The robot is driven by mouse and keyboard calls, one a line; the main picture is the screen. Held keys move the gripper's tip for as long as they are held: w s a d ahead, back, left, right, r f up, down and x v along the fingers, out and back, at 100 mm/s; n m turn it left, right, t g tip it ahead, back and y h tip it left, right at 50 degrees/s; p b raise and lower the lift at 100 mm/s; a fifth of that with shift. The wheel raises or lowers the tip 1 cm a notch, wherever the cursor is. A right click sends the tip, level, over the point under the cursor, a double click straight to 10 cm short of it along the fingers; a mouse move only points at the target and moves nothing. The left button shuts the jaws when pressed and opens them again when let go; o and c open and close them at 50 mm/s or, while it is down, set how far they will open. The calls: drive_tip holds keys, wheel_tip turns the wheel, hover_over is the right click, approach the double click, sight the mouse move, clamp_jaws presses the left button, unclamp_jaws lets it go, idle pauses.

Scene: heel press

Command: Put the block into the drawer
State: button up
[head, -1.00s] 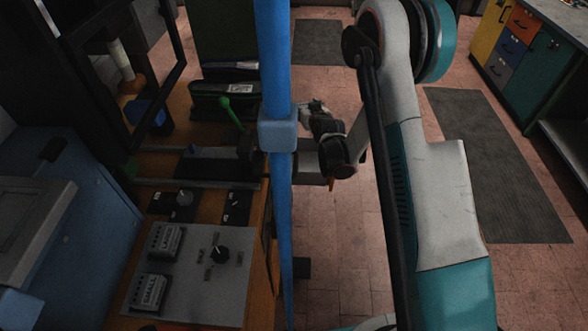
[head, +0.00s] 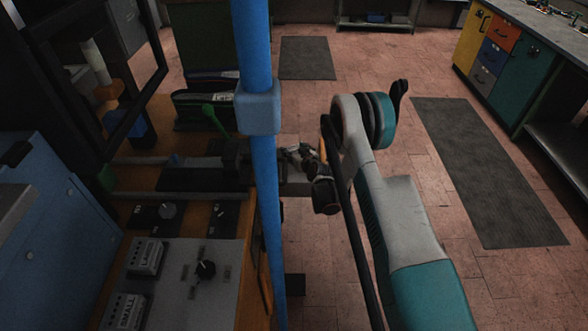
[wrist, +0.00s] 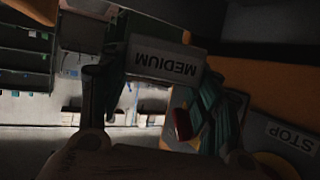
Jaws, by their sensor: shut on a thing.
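A grey block labelled MEDIUM (wrist: 165,62) shows upside down between the fingers of my gripper (wrist: 155,98) in the wrist view. My gripper is shut on it. In the head view my gripper (head: 302,158) is small and dark, just right of the blue post and beside the bench edge; the block cannot be made out there. Drawer fronts, orange (head: 524,22) and blue (head: 497,54), show closed on the cabinet at the far right of the head view. I cannot tell which drawer is the task's.
A blue post (head: 262,210) stands in front of the bench. A STOP label (wrist: 290,136) is near my gripper. Open floor with a dark mat (head: 485,165) lies right.

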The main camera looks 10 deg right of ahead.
wheel_tip(320, 180, down, 8)
drive_tip(key=b, duration=0.2)
drive_tip(key=shift+r, duration=0.15)
drive_tip(key=o, duration=1.4)
drive_tip(key=shift+c, duration=0.2)
drive_tip(key=shift+s+r, duration=0.1)
